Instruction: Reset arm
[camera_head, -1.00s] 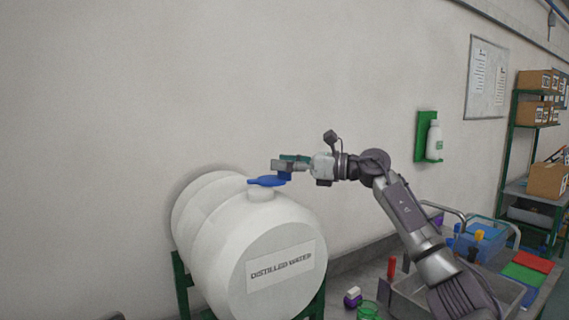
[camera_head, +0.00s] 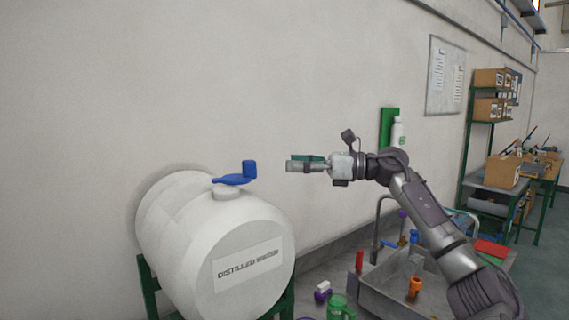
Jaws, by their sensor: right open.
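My right gripper (camera_head: 291,165) is open and empty in the head view. It hangs in the air to the right of the blue tap handle (camera_head: 236,176), with a clear gap between them. The blue handle sits on top of the white distilled water barrel (camera_head: 253,270), with one end standing up. My right arm comes in from the lower right, above the sink. My left gripper is not in view.
The barrel rests on a green stand (camera_head: 148,287) against the wall. A metal sink (camera_head: 385,297) is at lower right, with a green mug (camera_head: 338,308) beside it. Shelves with cardboard boxes (camera_head: 502,171) stand farther right. The air before the wall is free.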

